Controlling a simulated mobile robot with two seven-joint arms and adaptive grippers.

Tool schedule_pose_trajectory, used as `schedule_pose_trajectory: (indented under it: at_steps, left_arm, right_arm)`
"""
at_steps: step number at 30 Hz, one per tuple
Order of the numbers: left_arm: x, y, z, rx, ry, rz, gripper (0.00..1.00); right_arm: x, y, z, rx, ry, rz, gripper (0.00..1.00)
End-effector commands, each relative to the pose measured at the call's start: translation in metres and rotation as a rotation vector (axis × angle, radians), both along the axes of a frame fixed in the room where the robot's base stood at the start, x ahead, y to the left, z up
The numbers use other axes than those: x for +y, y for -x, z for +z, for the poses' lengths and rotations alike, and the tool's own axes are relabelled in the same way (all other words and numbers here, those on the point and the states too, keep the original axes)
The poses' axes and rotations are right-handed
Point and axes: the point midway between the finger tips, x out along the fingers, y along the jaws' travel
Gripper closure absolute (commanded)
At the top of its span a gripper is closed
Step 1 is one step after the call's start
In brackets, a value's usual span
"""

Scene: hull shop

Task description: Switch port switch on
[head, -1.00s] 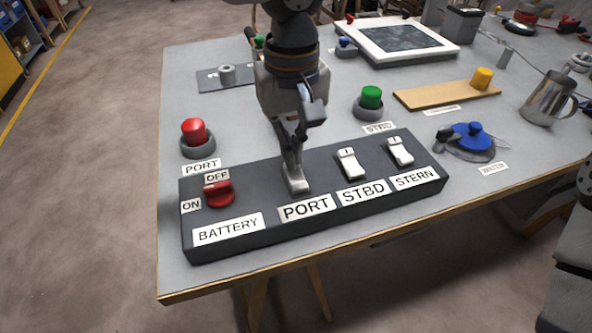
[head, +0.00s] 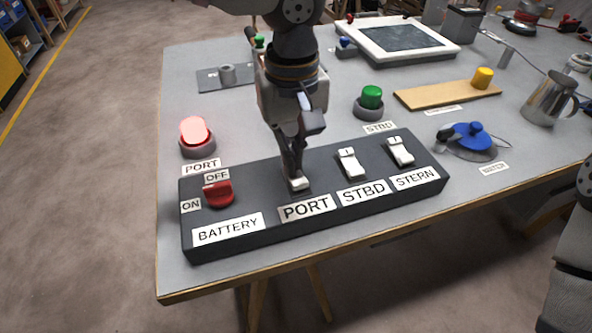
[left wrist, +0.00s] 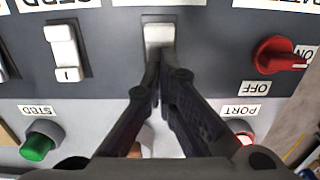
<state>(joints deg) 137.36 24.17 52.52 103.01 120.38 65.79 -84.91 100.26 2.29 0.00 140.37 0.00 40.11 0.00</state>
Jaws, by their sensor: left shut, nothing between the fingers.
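The port switch (head: 300,185) is a white rocker on the dark switch panel (head: 260,226), behind the PORT label (head: 306,208). My left gripper (head: 295,174) is shut and empty, pointing down with its tips at the far part of the switch, which they hide. In the left wrist view the switch (left wrist: 159,34) shows just beyond the closed fingertips (left wrist: 158,72); I cannot tell whether they touch. The red port lamp (head: 196,131) glows pale pink. My right gripper is out of view.
The red battery knob (head: 218,194) is left of the port switch. The STBD rocker (head: 350,163) and STERN rocker (head: 400,151) are to its right. The green STBD lamp (head: 371,97) is unlit. A kettle-like steel jug (head: 550,101) stands at the right.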

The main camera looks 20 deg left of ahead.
Motion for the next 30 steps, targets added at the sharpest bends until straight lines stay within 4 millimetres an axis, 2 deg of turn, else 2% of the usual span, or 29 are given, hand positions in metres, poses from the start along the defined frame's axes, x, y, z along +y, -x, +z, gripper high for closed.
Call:
schedule_pose_trajectory:
  at_steps: [6, 18, 30]
  left_arm:
    - [-0.001, 0.0, 0.029, -0.012, 0.003, 0.001, 1.0]
    - [0.0, 0.0, 0.065, -0.006, 0.001, 0.0, 1.0]
    - [0.0, 0.0, 0.069, -0.003, 0.001, 0.0, 1.0]
  right_arm:
    - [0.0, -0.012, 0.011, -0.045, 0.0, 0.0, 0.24]
    - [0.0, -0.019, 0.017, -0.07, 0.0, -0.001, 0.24]
    - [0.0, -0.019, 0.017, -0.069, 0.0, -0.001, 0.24]
